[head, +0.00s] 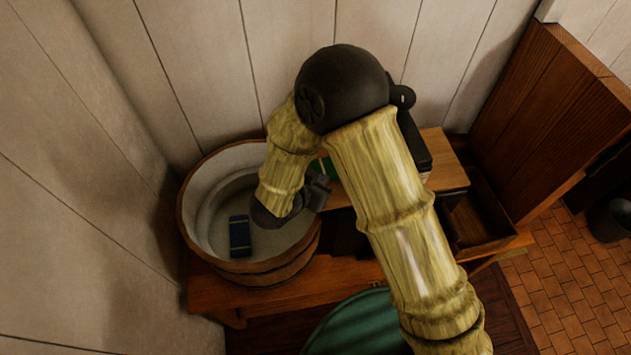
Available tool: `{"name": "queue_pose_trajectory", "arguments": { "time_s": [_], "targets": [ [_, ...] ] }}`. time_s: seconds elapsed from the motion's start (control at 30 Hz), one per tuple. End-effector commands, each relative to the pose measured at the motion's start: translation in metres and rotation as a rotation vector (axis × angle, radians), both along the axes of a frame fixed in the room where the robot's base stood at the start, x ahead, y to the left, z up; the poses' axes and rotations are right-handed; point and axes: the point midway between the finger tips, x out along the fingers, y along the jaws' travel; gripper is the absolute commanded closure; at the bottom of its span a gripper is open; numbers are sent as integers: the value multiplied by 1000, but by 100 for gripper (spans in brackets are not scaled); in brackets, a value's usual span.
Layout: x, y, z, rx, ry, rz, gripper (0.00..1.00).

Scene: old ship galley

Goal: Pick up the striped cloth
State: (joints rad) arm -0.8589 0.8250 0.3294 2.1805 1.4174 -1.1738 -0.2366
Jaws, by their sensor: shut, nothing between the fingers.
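My gripper (318,190) is a small dark shape at the end of my bent arm, over the right side of a round wooden tub (285,269). It is shut and empty, and its fingertips are hard to make out. A dark blue flat object with a paler band (239,236) lies inside the tub, left of my wrist and apart from it. A bit of something green (329,168) shows just behind my gripper, mostly covered.
The tub stands on a wooden bench (216,293) against plank walls. Right of my arm are a raised wooden top (447,176), an open box-like compartment (484,215) and a tall wooden panel (540,110). A green rounded thing (345,325) is in front. Tiled floor (565,285) lies right.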

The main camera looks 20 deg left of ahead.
Motion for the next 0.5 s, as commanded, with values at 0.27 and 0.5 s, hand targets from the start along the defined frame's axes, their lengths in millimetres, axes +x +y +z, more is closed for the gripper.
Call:
{"name": "queue_pose_trajectory", "arguments": {
  "time_s": [0.27, 0.5],
  "targets": [
    [50, -13, 3, 0, -1, -4, 100],
    [78, -19, -2, -2, 2, 0, 100]
  ]
}}
